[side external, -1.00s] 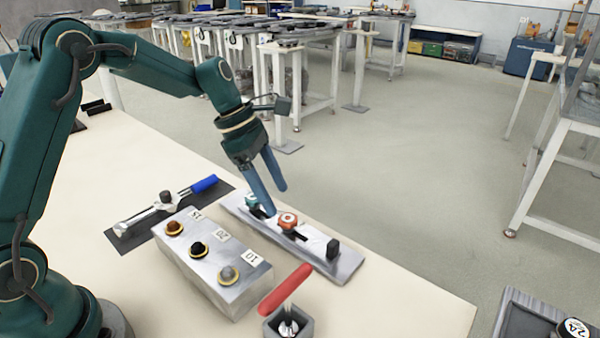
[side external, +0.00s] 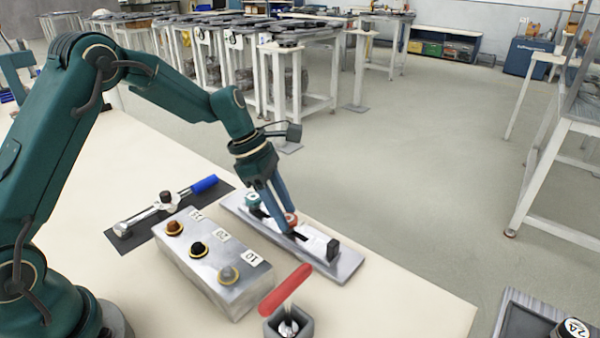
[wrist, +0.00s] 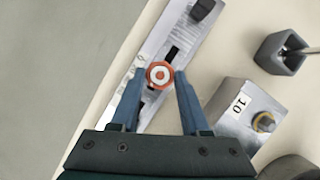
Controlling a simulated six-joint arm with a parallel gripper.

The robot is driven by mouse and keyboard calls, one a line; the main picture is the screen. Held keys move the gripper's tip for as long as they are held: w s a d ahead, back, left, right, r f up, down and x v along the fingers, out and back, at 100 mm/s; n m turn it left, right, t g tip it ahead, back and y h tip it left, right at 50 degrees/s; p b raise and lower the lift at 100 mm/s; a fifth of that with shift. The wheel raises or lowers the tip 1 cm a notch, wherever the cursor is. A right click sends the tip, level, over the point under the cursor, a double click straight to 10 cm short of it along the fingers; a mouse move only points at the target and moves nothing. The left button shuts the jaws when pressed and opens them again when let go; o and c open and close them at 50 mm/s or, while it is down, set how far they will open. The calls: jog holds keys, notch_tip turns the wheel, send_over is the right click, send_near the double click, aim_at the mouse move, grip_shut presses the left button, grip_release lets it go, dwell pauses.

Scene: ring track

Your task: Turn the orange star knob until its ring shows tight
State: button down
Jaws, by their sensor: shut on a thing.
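The orange star knob (side external: 291,218) sits on the silver slotted plate (side external: 345,268), partly hidden by my fingers in the side view. In the wrist view the orange knob (wrist: 159,66) shows from above, with a white ring around a reddish centre. My gripper (side external: 287,222) points down at it. In the wrist view my gripper (wrist: 159,78) has one blue finger on each side of the knob, shut on it. I cannot tell from the ring whether it shows tight. A teal knob (side external: 252,199) sits on the same plate, behind the orange one.
A black block (side external: 333,249) stands at the plate's near end. A grey box (side external: 222,265) with several round knobs lies beside the plate. A red-handled tool (side external: 286,290) stands in a grey holder in front.

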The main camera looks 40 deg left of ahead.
jog(key=m, duration=0.2)
jog(key=m+g, duration=0.1)
jog(key=m, duration=0.1)
jog(key=m+g, duration=0.1)
jog(key=shift+w+a+m, duration=0.15)
jog(key=shift+w+m, duration=0.1)
jog(key=shift+m, duration=0.15)
jog(key=shift+w+m+g, duration=0.15)
jog(key=shift+m+g, duration=0.65)
jog(key=shift+m, duration=1.2)
jog(key=shift+r+m+g, duration=0.1)
jog(key=shift+m+g, duration=0.2)
jog(key=shift+m, duration=0.3)
jog(key=shift+c, duration=1.9)
grip_release()
jog(key=shift+n, duration=0.4)
